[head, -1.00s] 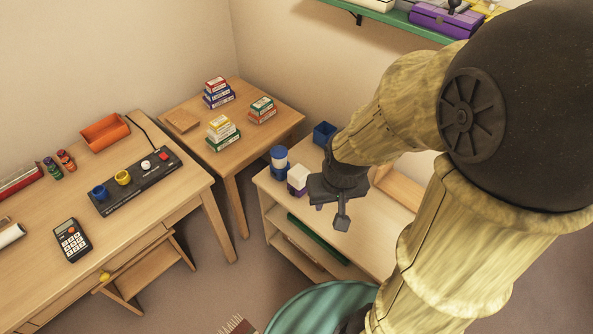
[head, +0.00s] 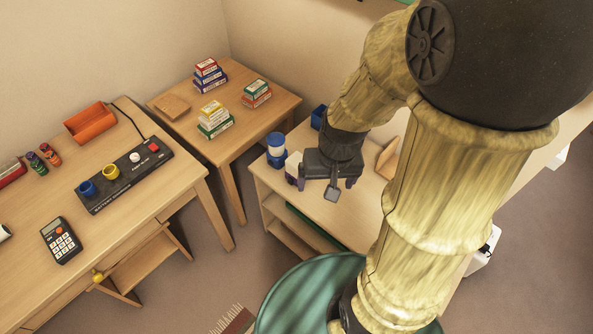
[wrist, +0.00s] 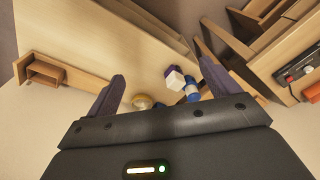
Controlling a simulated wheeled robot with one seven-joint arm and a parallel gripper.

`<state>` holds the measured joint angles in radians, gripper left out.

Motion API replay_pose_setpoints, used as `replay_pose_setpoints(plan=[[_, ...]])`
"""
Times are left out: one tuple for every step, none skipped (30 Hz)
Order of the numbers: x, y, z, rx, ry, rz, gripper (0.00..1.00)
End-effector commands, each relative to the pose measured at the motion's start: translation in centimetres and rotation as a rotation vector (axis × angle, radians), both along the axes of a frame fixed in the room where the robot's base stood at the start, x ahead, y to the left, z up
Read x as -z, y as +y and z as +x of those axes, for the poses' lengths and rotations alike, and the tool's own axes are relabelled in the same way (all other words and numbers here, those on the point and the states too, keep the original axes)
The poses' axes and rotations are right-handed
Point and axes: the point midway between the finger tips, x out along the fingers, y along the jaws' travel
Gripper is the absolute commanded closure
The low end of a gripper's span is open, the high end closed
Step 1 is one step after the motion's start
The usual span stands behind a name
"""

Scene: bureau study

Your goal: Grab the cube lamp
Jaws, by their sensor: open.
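The cube lamp (head: 292,169), white and purple, stands on the low wooden cabinet beside a blue and white cylinder lamp (head: 276,150). My gripper (head: 327,184) partly hides it in the head view. In the wrist view the cube lamp (wrist: 174,77) shows between my fingers, nearer the right one, with the cylinder lamp (wrist: 190,88) just beside it. My gripper (wrist: 163,80) is open and empty, above the cabinet top. I cannot tell its exact height over the cube lamp.
A blue container (head: 319,116) stands at the cabinet's back. A small table (head: 180,122) with stacked boxes and a desk (head: 128,215) stand left. A teal round surface (head: 290,290) is in front.

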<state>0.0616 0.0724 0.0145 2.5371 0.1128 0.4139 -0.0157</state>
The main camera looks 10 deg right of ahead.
Motion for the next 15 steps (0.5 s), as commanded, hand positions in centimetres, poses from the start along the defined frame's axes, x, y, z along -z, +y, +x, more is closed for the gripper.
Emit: replay_pose_setpoints(plan=[[2.9,-0.2,-0.3,0.065,0.060,0.035,0.13],[4.1,-0.2,-0.5,0.108,0.098,0.062,0.13],[5.9,-0.1,-0.8,0.173,0.153,0.103,0.13],[7.2,0.0,-1.0,0.221,0.196,0.138,0.13],[8.5,0.2,-1.1,0.273,0.237,0.176,0.13],[10.1,0.5,-1.2,0.343,0.293,0.231,0.13],[11.3,0.7,-1.3,0.393,0.334,0.274,0.13],[12.4,1.0,-1.2,0.444,0.372,0.318,0.13],[13.8,1.5,-1.1,0.509,0.421,0.381,0.13],[14.8,1.8,-0.9,0.557,0.456,0.429,0.13],[15.7,2.1,-0.6,0.609,0.487,0.479,0.13],[17.0,2.5,-0.1,0.674,0.530,0.550,0.13],[17.9,2.8,0.3,0.722,0.559,0.604,0.13],[18.8,2.9,0.8,0.771,0.585,0.660,0.13],[19.9,3.1,1.6,0.837,0.617,0.737,0.13]])
